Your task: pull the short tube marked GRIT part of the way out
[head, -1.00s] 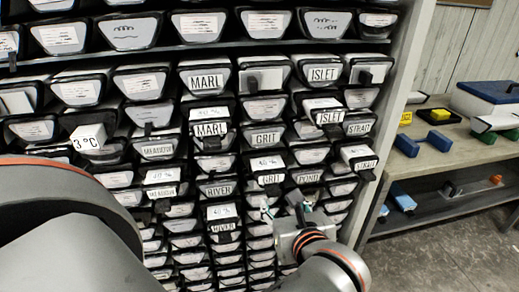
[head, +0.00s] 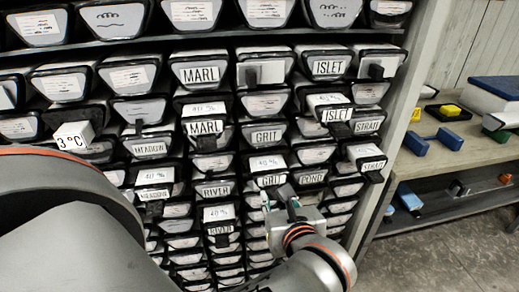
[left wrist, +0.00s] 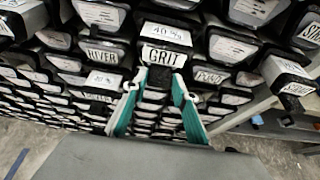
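Two tubes marked GRIT show in the head view. The upper one (head: 265,136) has its end among the other tube ends. The lower one (head: 268,180) juts out and shows a white top with a printed percentage. My left gripper (head: 279,194) is just below and in front of the lower one. In the left wrist view the lower GRIT tube (left wrist: 166,57) is straight ahead. The teal fingers of my gripper (left wrist: 159,78) stand apart, one on each side of the black tab (left wrist: 153,94) under its label. Contact cannot be told. My right gripper is out of view.
The rack is packed with tubes. Neighbours are RIVER (head: 214,190), POND (head: 312,178) and a jutting STRAIT tube (head: 368,163); a 3°C tube (head: 73,136) juts out at left. A bench (head: 455,140) with coloured items stands right, beyond the rack's side post (head: 398,120).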

